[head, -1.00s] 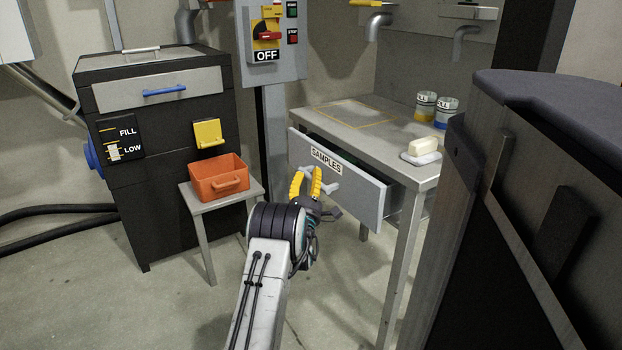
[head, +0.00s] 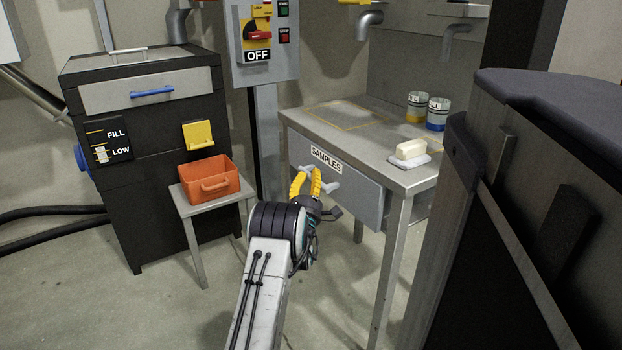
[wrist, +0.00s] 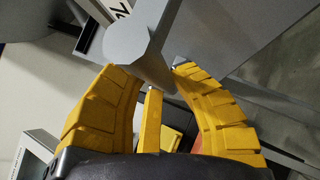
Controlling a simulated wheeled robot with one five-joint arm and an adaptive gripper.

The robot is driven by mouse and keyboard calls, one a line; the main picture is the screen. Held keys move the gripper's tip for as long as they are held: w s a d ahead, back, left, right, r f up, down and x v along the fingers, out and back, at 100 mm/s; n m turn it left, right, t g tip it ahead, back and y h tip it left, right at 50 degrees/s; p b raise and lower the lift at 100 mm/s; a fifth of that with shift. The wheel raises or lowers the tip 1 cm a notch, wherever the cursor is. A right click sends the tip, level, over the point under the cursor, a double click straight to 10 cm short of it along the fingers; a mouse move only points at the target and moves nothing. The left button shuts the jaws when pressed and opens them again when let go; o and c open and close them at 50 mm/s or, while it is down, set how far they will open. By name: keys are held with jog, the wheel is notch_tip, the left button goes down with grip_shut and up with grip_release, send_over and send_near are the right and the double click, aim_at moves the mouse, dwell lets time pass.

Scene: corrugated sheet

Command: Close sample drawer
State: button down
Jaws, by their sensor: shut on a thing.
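The sample drawer (head: 357,196) is a grey front labelled SAMPLES under the metal table (head: 397,183). Its front now sits close against the table's front, with no clear gap showing above it; whether it is fully flush I cannot tell. My gripper (head: 306,180) is at the drawer's grey handle (head: 331,182), below the label. In the wrist view, the yellow fingers lie on either side of the grey handle (wrist: 137,45), and the gripper is shut on it. Part of the handle is hidden by the fingers.
An orange bin (head: 208,179) stands on a small side table (head: 178,199) to the left, beside a black cabinet (head: 150,190). Two cans and a soap bar (head: 410,149) are on the table top. A large dark unit (head: 530,190) fills the right side.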

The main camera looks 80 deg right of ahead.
jog(key=shift+w+a+r, duration=0.1)
jog(key=shift+r, duration=0.1)
jog(key=c, duration=1)
grip_release()
jog(key=shift+f, duration=0.1)
jog(key=shift+o, duration=0.2)
jog(key=shift+a+f, duration=0.1)
jog(key=shift+a, duration=0.05)
jog(key=v, duration=1.1)
jog(key=shift+a+f, duration=0.15)
jog(key=shift+a, duration=0.25)
jog(key=shift+w, duration=0.1)
